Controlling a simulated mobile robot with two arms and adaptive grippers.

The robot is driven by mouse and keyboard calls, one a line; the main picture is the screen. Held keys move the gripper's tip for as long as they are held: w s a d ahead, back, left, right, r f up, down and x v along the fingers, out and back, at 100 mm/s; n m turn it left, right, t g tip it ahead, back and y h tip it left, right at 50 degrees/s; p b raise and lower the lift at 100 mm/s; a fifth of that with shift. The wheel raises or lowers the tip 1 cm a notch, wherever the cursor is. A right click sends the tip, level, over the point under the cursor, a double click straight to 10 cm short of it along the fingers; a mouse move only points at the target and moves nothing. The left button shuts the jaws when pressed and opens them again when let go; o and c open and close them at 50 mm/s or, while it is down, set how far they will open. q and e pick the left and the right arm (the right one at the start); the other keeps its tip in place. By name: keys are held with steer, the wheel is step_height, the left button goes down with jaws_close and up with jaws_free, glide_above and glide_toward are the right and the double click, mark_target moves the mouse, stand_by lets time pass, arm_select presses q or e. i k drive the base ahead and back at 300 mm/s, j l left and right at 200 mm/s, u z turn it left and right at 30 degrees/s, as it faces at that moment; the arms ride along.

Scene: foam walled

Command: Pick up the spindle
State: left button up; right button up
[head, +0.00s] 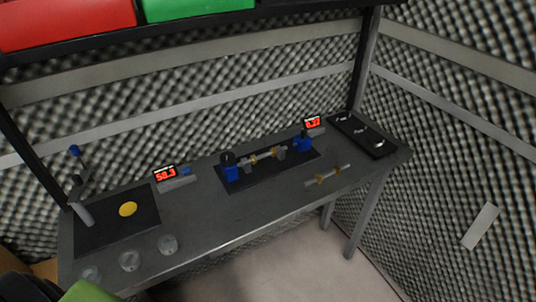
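A spindle (328,176), a thin silver rod with brass-coloured parts along it, lies on the grey workbench (235,222) near its front edge, right of centre. A similar rod with brass-coloured parts (263,155) sits in a fixture on a dark plate (283,171), between two blue supports (231,172) and (302,143). I cannot tell from the picture which of the two the task means. Neither of my grippers shows in the head view.
Two red displays (165,174) and (313,122) stand on the bench. A black tray (362,135) with small metal parts lies far right. Left are a dark mat with a yellow disc (128,209), an upright stand (82,212) and several clear round containers (168,244). Red (65,22) and green (195,8) bins sit above.

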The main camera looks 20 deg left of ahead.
mark_target(273, 152)
steer(key=i+l, duration=0.25)
steer(key=i, duration=0.2)
steer(key=i+l, duration=0.3)
steer(key=i, duration=0.1)
